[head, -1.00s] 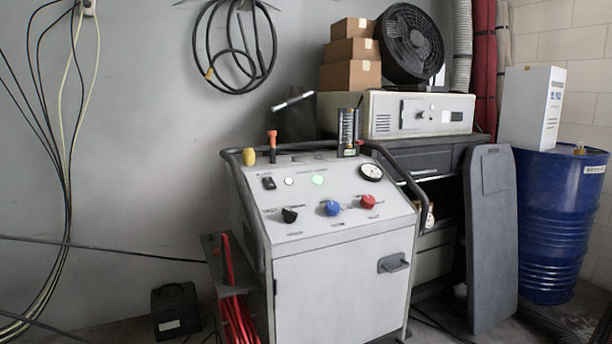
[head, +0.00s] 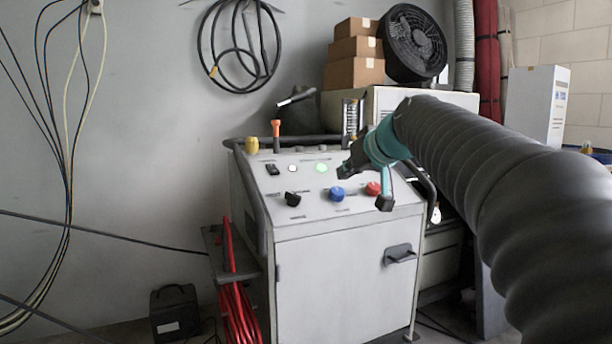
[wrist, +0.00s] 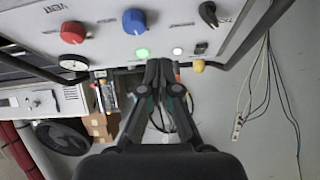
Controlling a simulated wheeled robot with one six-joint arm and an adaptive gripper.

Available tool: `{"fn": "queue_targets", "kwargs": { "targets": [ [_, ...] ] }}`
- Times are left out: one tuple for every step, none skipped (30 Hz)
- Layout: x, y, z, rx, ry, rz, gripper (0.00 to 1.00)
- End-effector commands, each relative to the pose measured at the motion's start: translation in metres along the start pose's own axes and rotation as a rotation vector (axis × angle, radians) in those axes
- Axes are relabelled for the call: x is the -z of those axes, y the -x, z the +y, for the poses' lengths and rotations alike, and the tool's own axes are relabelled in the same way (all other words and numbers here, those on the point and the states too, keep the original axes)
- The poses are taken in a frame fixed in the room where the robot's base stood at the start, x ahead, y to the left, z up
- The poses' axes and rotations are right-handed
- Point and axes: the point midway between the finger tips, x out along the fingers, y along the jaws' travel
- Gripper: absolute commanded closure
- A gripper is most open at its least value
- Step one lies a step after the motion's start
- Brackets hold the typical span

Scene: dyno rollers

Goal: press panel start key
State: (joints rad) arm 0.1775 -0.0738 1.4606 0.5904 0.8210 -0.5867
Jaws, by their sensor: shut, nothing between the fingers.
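The control panel (head: 310,205) is the sloped light-grey top of a cabinet. A round green-lit button (head: 321,168) sits in its upper row, with a small white button (head: 292,168) to its left; their labels are too small to read. My gripper (head: 345,171) is shut and empty, its tips just right of the green button in the head view. In the wrist view the panel appears turned over. There the shut fingertips (wrist: 165,63) show just below the green button (wrist: 142,53) and the white button (wrist: 177,51). I cannot tell whether they touch the panel.
A black switch (head: 272,169) and black (head: 293,198), blue (head: 337,194) and red (head: 373,188) knobs share the panel. The gauge shows in the wrist view (wrist: 73,62). A dark rail (head: 300,141) with upright tools runs along the panel's back edge.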

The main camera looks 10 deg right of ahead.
Motion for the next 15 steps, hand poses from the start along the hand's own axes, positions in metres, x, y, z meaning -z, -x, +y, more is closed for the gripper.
{"fn": "queue_targets", "kwargs": {
  "targets": [
    [0.013, -0.013, 0.012, 0.003, 0.013, 0.04, 1.0],
    [0.023, -0.018, 0.017, 0.006, 0.022, 0.063, 1.0],
    [0.035, -0.023, 0.023, 0.009, 0.034, 0.091, 1.0],
    [0.042, -0.026, 0.027, 0.012, 0.043, 0.111, 1.0],
    [0.049, -0.028, 0.031, 0.013, 0.051, 0.129, 1.0],
    [0.057, -0.031, 0.035, 0.015, 0.06, 0.149, 1.0],
    [0.062, -0.033, 0.038, 0.016, 0.066, 0.162, 1.0],
    [0.067, -0.034, 0.041, 0.017, 0.072, 0.174, 1.0],
    [0.071, -0.035, 0.043, 0.017, 0.077, 0.186, 1.0],
    [0.074, -0.036, 0.044, 0.018, 0.081, 0.193, 1.0],
    [0.076, -0.037, 0.045, 0.019, 0.084, 0.198, 1.0],
    [0.078, -0.037, 0.046, 0.019, 0.086, 0.204, 1.0],
    [0.079, -0.037, 0.046, 0.019, 0.088, 0.206, 1.0],
    [0.08, -0.037, 0.046, 0.019, 0.088, 0.208, 1.0],
    [0.081, -0.036, 0.046, 0.019, 0.089, 0.209, 1.0]
  ]
}}
